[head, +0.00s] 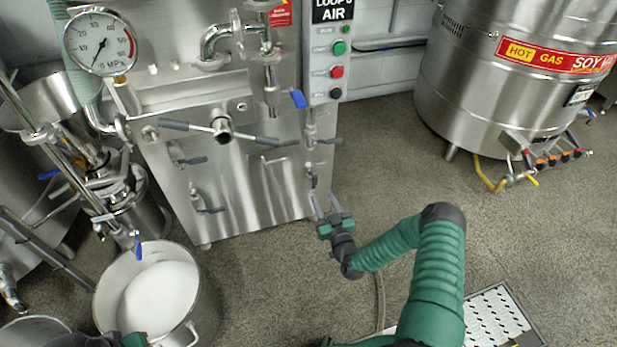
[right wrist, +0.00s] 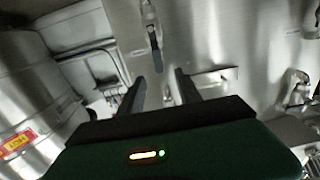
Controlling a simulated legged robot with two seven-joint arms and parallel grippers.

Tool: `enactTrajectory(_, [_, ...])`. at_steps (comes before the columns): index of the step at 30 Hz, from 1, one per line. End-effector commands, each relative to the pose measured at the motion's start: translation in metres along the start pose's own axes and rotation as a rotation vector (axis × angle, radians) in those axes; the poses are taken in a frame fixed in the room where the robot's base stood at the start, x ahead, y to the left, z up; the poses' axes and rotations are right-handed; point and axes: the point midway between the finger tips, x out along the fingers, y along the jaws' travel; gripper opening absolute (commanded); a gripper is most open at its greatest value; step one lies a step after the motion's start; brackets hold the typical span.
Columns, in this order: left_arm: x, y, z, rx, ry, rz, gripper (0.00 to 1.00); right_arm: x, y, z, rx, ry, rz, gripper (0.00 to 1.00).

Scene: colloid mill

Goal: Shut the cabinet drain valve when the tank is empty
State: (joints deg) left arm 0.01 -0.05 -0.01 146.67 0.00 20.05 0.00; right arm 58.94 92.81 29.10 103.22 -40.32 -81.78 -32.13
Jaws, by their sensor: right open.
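The steel cabinet (head: 250,185) stands upright, with several grey-lever valves on its front. A valve with a grey lever (head: 311,178) sits low by its right edge; I cannot tell for sure that this is the drain valve. My right gripper (head: 324,197) is open and empty just below that valve. In the right wrist view a dark lever (right wrist: 156,58) hangs down ahead of the open right fingers (right wrist: 159,76), apart from them. A green and dark part of my left arm (head: 134,341) shows at the bottom; its fingers are hidden. No tank's inside level can be read.
A pot of white liquid (head: 205,310) stands on the floor at the lower left, beside the mill (head: 112,185). A large labelled steel vessel (head: 470,95) stands at the right. A floor grate (head: 497,318) lies at the lower right.

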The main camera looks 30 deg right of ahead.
Motion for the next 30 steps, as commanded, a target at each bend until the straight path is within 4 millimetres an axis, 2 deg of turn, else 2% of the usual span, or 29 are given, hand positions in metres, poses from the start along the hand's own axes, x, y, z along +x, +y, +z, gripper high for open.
enactTrajectory(1, [0.013,0.000,0.003,0.000,-0.001,0.000,0.00,0.014,0.001,0.006,-0.001,0.004,0.000,0.41])
enactTrajectory(9, [0.045,0.000,0.011,0.000,-0.001,0.000,0.00,0.085,0.000,0.008,0.000,0.002,0.000,0.41])
enactTrajectory(15, [0.060,0.000,0.015,0.000,-0.001,0.000,0.00,0.120,0.000,0.005,0.000,-0.001,-0.001,0.41])
enactTrajectory(19, [0.062,0.000,0.015,0.000,-0.001,0.000,0.00,0.128,-0.001,0.003,0.001,-0.003,-0.002,0.41])
enactTrajectory(26, [0.061,0.000,0.015,0.000,-0.001,0.000,0.00,0.129,0.000,0.002,0.001,-0.003,-0.002,0.41])
enactTrajectory(30, [0.061,0.000,0.015,0.000,-0.001,0.000,0.00,0.129,0.000,0.002,0.001,-0.004,-0.002,0.23])
